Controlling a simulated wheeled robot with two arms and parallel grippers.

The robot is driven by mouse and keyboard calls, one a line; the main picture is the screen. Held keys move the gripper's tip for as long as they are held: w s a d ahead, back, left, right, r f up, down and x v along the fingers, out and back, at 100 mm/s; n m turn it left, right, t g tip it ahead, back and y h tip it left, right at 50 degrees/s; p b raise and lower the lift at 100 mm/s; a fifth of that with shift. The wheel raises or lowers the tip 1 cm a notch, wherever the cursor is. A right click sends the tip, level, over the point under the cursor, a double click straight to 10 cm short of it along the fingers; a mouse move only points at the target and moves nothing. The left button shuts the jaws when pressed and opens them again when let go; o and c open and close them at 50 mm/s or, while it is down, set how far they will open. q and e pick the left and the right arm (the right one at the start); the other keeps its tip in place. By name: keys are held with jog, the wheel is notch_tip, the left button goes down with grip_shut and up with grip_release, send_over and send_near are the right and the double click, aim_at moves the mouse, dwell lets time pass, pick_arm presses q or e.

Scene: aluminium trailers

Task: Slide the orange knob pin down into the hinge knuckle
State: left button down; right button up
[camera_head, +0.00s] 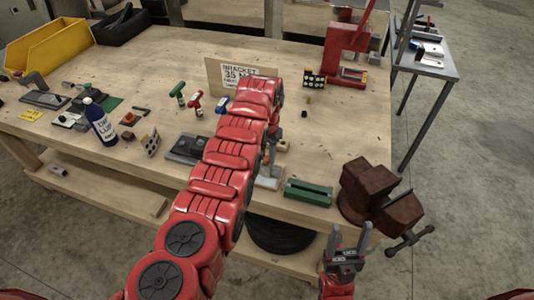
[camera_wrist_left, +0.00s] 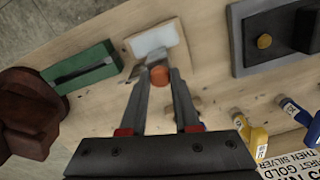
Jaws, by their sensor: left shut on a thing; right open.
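The orange knob (camera_wrist_left: 159,76) of the pin is between my left gripper's fingertips (camera_wrist_left: 160,78) in the left wrist view. That gripper is shut on it. The knob hides the pin's shaft below it. A pale grey hinge plate (camera_wrist_left: 158,40) on a wooden base lies just beyond the knob; the knuckle cannot be made out clearly. In the head view my left arm covers much of this spot, and the plate (camera_head: 268,181) shows near the bench's front edge. My right gripper (camera_head: 348,236) is open and empty, in front of the bench at lower right.
A green slotted block (camera_head: 308,192) and a brown vise (camera_head: 370,190) stand to the right of the hinge. A dark plate with a brass knob (camera_wrist_left: 272,38) lies on its other side.

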aim_at(267, 157)
pick_arm(q)
jog(key=shift+f, duration=0.1)
jog(key=shift+f, duration=0.15)
jog(key=c, duration=0.6)
grip_release()
jog(key=shift+c, duration=0.2)
jog(key=shift+r, duration=0.2)
jog(key=shift+r, duration=0.15)
notch_tip(267, 157, up, 12)
